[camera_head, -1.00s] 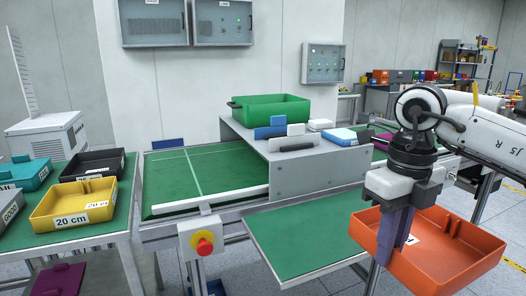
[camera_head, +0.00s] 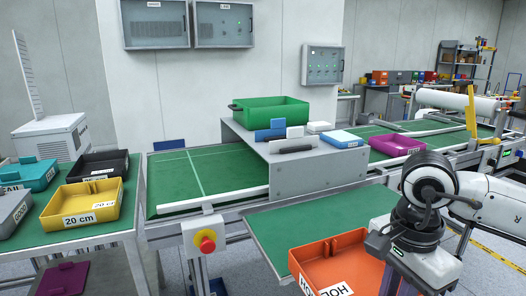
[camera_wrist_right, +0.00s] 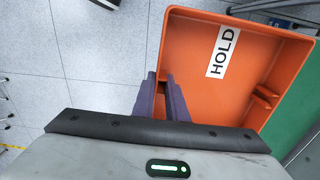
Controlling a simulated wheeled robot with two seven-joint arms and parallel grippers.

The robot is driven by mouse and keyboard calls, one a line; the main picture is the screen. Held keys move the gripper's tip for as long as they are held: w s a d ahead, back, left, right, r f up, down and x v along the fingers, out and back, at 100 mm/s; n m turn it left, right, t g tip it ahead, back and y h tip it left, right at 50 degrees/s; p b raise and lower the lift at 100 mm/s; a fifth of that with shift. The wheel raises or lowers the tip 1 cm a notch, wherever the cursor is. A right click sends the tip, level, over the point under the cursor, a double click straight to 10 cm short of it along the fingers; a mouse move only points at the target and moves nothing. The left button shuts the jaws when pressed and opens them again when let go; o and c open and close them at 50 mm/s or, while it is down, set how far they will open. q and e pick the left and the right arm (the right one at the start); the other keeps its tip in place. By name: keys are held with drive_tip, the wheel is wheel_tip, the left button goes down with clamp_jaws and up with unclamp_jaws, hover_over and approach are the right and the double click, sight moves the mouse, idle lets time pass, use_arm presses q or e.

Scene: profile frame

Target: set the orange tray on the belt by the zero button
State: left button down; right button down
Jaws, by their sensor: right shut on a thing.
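The orange tray (camera_head: 352,243), with a white HOLD label, is in front of the green side shelf in the head view. In the right wrist view the orange tray (camera_wrist_right: 240,75) lies partly over floor, with green surface at its right edge. My right gripper (camera_wrist_right: 170,95) is shut on the tray's wall with its purple fingers; the head view hides the fingertips. The green belt (camera_head: 225,178) with white lines runs left of and behind the grey cover. My left gripper is not in view.
A grey cover (camera_head: 330,165) over the belt carries a green bin (camera_head: 272,112) and small blocks. A purple tray (camera_head: 398,145) lies on the belt beyond it. A left table holds a yellow tray (camera_head: 80,208) and others. The left stretch of belt is clear.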

drive_tip(key=s+f+n+p, duration=0.1)
drive_tip(key=s+f+n, duration=0.2)
drive_tip(key=n, duration=1)
drive_tip(key=s, duration=0.3)
drive_tip(key=shift+a+n, duration=0.3)
drive_tip(key=shift+n, duration=0.1)
drive_tip(key=shift+f, duration=0.1)
